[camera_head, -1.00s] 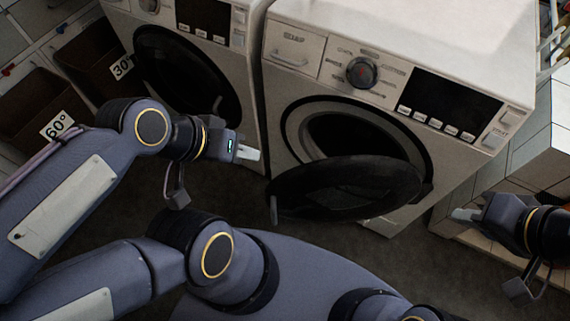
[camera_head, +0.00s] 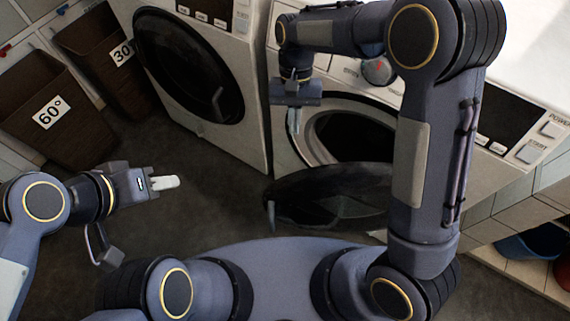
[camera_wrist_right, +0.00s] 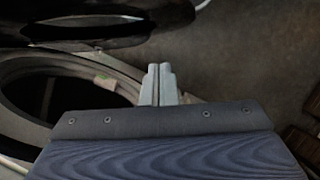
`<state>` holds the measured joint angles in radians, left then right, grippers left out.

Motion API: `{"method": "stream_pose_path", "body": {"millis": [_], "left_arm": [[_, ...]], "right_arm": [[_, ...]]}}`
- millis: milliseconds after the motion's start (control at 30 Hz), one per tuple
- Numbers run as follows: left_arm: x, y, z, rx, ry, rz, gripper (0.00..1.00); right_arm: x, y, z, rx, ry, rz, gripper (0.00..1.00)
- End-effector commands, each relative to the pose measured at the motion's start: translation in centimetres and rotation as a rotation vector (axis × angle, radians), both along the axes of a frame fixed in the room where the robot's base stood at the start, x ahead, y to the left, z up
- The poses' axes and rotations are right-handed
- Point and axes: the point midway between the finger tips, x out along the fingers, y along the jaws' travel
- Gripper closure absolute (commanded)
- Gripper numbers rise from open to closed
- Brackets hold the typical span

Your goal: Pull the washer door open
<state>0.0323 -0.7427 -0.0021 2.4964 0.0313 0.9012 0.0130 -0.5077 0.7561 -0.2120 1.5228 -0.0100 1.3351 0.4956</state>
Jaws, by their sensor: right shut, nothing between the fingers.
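The right-hand white washer has its round dark door (camera_head: 330,195) standing open, swung out below the round drum opening (camera_head: 350,135). The door's handle juts from its left edge. My right gripper (camera_head: 293,122) hangs over the washer's front, by the left side of the opening, its fingers shut and empty. In the right wrist view the shut fingers (camera_wrist_right: 158,85) lie right of the opening's rim (camera_wrist_right: 100,80), with the dark door (camera_wrist_right: 90,25) beyond. My left gripper (camera_head: 165,183) is over the floor, left of the door; its finger gap does not show.
A second washer (camera_head: 225,140) with its dark door shut stands to the left. Brown baskets marked 60° (camera_head: 40,115) and 30° (camera_head: 105,50) are at the far left. Grey floor (camera_head: 215,195) is clear between. A blue bowl (camera_head: 530,243) is at the right.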

Motion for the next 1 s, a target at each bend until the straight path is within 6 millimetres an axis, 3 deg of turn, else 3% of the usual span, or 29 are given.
{"method": "stream_pose_path", "body": {"millis": [467, 700, 1000], "left_arm": [[0.0, 0.0, -1.2, 0.000, 0.000, 0.000, 0.64], [0.0, 0.0, -1.0, 0.000, 0.000, 0.000, 0.64], [0.0, 0.0, -1.0, 0.000, 0.000, 0.000, 0.64]], "right_arm": [[-3.6, 0.3, -8.8, 0.000, 0.004, 0.000, 1.00], [-6.8, 0.6, -8.5, 0.002, 0.001, 0.001, 1.00], [-7.5, 0.7, -8.5, 0.002, -0.001, -0.001, 1.00]]}}
